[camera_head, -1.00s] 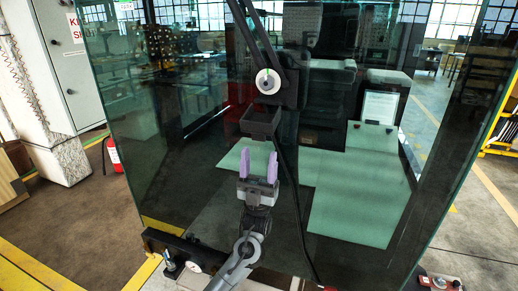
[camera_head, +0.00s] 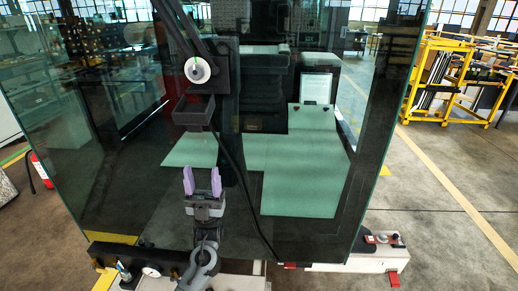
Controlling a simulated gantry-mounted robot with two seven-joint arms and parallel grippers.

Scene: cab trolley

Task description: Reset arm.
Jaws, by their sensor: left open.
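My left gripper (camera_head: 202,181) shows in the head view, left of centre and low, in front of the dark glass panel. Its two purple fingers point up and stand apart, with nothing between them. My left arm comes up to it from the bottom edge. My right gripper is not in view.
A large tinted glass pane (camera_head: 120,190) of the cab fills the middle. Behind it are green panels (camera_head: 300,160) and a seat (camera_head: 262,80). A wiper-like black arm with a round white hub (camera_head: 197,70) stands above my gripper. A yellow rack (camera_head: 440,80) and a red extinguisher (camera_head: 40,170) stand at the sides.

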